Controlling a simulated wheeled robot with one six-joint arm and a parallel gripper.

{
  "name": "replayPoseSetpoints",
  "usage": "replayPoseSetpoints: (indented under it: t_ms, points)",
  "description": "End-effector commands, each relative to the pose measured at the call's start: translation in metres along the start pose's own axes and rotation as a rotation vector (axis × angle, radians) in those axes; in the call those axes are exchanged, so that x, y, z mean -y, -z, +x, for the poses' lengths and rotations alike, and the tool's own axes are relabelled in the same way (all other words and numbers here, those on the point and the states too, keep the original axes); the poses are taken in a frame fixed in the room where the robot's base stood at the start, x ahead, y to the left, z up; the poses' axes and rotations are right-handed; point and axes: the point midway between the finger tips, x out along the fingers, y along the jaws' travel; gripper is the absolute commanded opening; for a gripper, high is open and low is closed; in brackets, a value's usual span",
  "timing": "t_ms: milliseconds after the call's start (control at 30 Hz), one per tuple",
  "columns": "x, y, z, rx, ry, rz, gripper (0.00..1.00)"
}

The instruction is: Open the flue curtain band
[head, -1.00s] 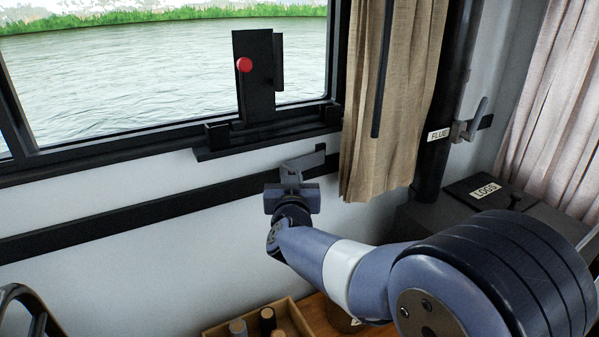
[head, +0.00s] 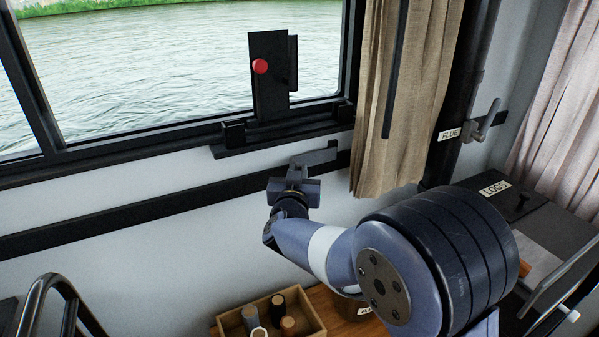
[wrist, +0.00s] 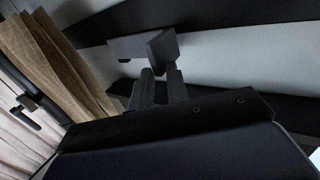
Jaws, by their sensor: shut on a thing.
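My gripper (head: 297,178) is at the wall below the window, left of the beige curtain's hem. Its fingers (wrist: 160,86) are close together and shut on a grey L-shaped piece (head: 322,157). That piece also shows in the wrist view (wrist: 130,47), with an upright tab at the fingertips. I cannot tell whether this piece is the curtain band. The beige curtain (head: 395,150) hangs straight beside a black flue pipe (head: 449,160), right of my gripper. A white FLUE label (head: 449,133) and a metal lever clamp (head: 483,128) are on the pipe, apart from my gripper.
A black upright with a red knob (head: 260,66) stands on the window ledge. A dark rail (head: 130,217) runs along the wall. Below are a wooden box (head: 312,325) with several pegs, and a metal rail (head: 40,295). A dark LOGS box (head: 530,225) stands at right.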

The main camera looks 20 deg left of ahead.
Motion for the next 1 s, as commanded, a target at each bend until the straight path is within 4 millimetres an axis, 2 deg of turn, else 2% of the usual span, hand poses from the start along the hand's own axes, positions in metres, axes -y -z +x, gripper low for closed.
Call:
replayPoseSetpoints:
  t_ms: [33,133,167,800,1000]
  points:
    - [0.0034,0.0073,0.0024,-0.014,0.007,0.002,0.0]
    - [0.0038,0.0073,0.0023,-0.014,0.009,0.002,0.0]
    - [0.0039,0.0074,0.0023,-0.014,0.009,0.002,0.16]
    - [0.0031,0.0046,0.0012,-0.008,0.006,0.003,0.69]
    - [0.0029,0.0045,0.0011,-0.008,0.006,0.003,0.71]
